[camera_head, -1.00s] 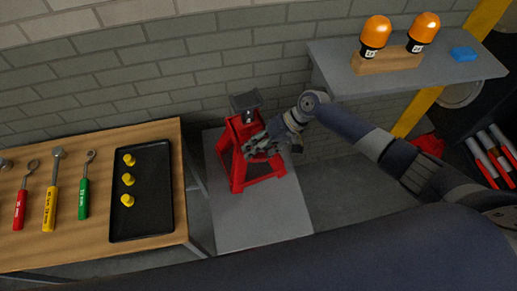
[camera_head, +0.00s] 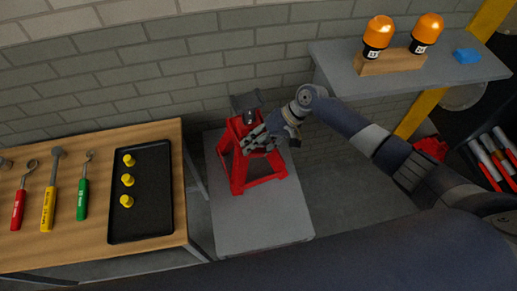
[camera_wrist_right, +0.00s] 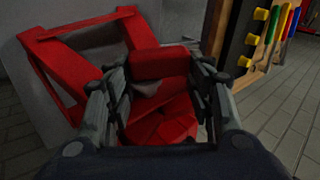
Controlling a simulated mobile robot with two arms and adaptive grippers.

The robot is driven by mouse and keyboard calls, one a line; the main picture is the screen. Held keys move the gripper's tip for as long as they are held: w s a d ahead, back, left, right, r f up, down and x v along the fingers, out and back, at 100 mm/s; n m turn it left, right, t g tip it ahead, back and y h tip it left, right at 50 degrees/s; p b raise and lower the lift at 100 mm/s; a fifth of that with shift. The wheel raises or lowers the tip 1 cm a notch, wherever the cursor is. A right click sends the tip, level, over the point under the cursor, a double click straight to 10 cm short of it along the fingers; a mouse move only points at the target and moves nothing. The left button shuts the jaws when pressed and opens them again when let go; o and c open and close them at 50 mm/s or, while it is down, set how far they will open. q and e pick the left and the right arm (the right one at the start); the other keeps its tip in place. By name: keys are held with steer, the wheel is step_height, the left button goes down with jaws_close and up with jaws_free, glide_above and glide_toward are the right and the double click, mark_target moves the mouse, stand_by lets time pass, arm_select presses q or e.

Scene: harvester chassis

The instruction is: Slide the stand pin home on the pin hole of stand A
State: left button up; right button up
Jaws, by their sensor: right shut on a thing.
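The red stand (camera_head: 238,180), which I take to be stand A, is upright on a grey bench, with a dark saddle at its top. My right gripper (camera_head: 256,140) is against the upper right part of the stand, and its fingers hide part of it. In the right wrist view, the gripper (camera_wrist_right: 160,85) has a red piece (camera_wrist_right: 165,130) between its fingers, which looks like the stand pin. The red stand frame (camera_wrist_right: 65,65) fills the upper left there. The pin hole is hidden, and I cannot tell how deep the pin sits. My left gripper is not in view.
Left of the stand is a wooden table (camera_head: 100,187) with a black tray (camera_head: 155,215), several yellow pegs and colored-handle tools. At upper right is a grey shelf (camera_head: 470,78) with two orange beacons in a wooden block. The grey bench (camera_head: 255,220) is clear in front.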

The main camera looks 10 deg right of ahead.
steer(key=shift+w+a+b, duration=0.25)
steer(key=shift+w+b, duration=0.65)
steer(key=shift+w, duration=0.3)
steer(key=o, duration=0.9)
steer(key=shift+w, duration=0.15)
steer(key=o, duration=0.5)
steer(key=shift+r, duration=0.1)
steer(key=shift+o, duration=0.2)
steer(key=shift+d, duration=0.15)
steer(key=v, duration=1.2)
